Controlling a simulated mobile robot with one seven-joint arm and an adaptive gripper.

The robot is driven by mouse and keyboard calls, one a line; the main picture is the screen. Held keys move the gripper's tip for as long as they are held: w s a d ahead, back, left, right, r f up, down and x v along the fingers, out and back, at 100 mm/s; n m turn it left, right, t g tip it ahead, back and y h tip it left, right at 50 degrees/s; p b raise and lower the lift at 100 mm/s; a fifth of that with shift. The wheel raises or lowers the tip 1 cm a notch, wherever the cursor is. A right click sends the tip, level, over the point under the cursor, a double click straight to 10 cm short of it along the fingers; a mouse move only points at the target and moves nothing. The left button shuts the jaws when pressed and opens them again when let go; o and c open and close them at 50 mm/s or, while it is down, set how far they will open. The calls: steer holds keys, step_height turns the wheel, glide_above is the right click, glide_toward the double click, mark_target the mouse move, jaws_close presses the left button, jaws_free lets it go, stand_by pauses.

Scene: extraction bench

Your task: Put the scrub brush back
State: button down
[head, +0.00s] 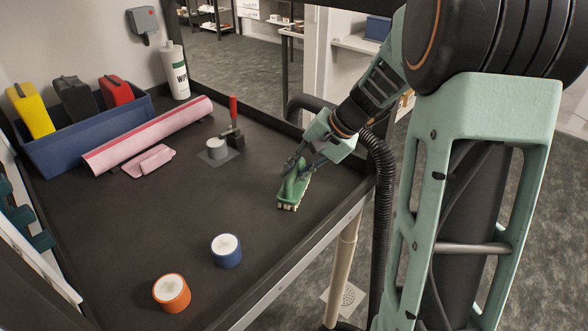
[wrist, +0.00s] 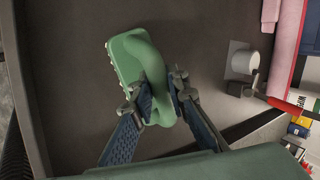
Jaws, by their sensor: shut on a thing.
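The scrub brush (head: 293,190) is green with pale bristles on its underside. In the head view it is at the right part of the dark bench top, near the front-right edge. My gripper (head: 301,166) is shut on the brush's arched handle. In the wrist view the brush (wrist: 137,68) fills the middle, with my gripper's fingers (wrist: 158,100) on both sides of the handle. I cannot tell whether the bristles touch the bench. No holder for the brush can be made out for certain.
A blue bin (head: 85,141) with yellow, black and red items stands at the back left. A pink roll (head: 150,135), a white bottle (head: 175,72) and a red-handled clamp (head: 233,128) are near it. Blue (head: 226,251) and orange (head: 171,293) cylinders stand in front. The bench middle is clear.

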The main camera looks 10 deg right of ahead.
steer(key=shift+f, duration=0.1)
steer(key=c, duration=1.9)
jaws_free()
steer(key=shift+r, duration=0.35)
steer(key=v, duration=1.1)
steer(key=shift+s+d+r, duration=0.15)
steer(key=shift+d+r, duration=0.05)
steer(key=shift+r, duration=0.1)
